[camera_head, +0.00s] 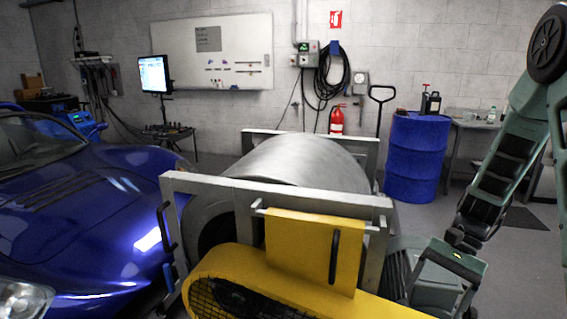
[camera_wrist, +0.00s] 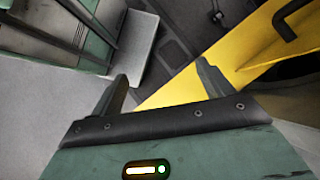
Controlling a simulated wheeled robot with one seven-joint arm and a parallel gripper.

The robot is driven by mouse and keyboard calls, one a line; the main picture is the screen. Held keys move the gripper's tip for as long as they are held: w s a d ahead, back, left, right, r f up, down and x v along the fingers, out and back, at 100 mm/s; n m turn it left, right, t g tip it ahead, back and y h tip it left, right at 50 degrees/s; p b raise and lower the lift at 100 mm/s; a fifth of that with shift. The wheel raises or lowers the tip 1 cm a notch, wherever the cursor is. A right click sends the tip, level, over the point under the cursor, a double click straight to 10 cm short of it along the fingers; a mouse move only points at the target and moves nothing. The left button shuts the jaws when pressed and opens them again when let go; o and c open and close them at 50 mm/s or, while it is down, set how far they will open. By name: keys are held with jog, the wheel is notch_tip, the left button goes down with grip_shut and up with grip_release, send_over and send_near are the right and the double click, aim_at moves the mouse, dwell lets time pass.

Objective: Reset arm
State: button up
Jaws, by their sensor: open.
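My green arm comes down from the upper right of the head view. My gripper (camera_head: 440,288) hangs at its end, low on the right, beside the yellow guard (camera_head: 315,245) of the dynamometer. In the wrist view both fingers of my gripper (camera_wrist: 162,80) stand apart with nothing between them. The yellow guard also shows in the wrist view (camera_wrist: 262,55), beyond and beside the right finger. The grey dynamometer drum (camera_head: 300,165) sits in its metal frame behind the guard. I cannot tell whether my gripper touches anything.
A blue car (camera_head: 90,210) stands at the left. A blue drum (camera_head: 415,155) with a bottle on top stands behind my gripper, next to a side table (camera_head: 470,124). A red extinguisher (camera_head: 336,121), a monitor (camera_head: 154,74) and a whiteboard (camera_head: 235,75) are at the back. Some floor at right is clear.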

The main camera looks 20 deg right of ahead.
jog(key=w+a+r+n+t+h, duration=0.3)
jog(key=a+r+n+t+h, duration=0.2)
jog(key=a+r+n+h, duration=0.5)
jog(key=s+a+n+g+y, duration=0.1)
jog(key=s+a+n, duration=0.3)
jog(key=a, duration=0.5)
jog(key=s+a+n+g+y, duration=0.1)
jog(key=s+a+n+y, duration=0.1)
jog(key=s+a+n, duration=0.3)
jog(key=s+a, duration=0.4)
jog(key=a, duration=0.1)
jog(key=shift+a+r+n+g, duration=0.3)
jog(key=shift+r, duration=0.05)
dwell(0.4)
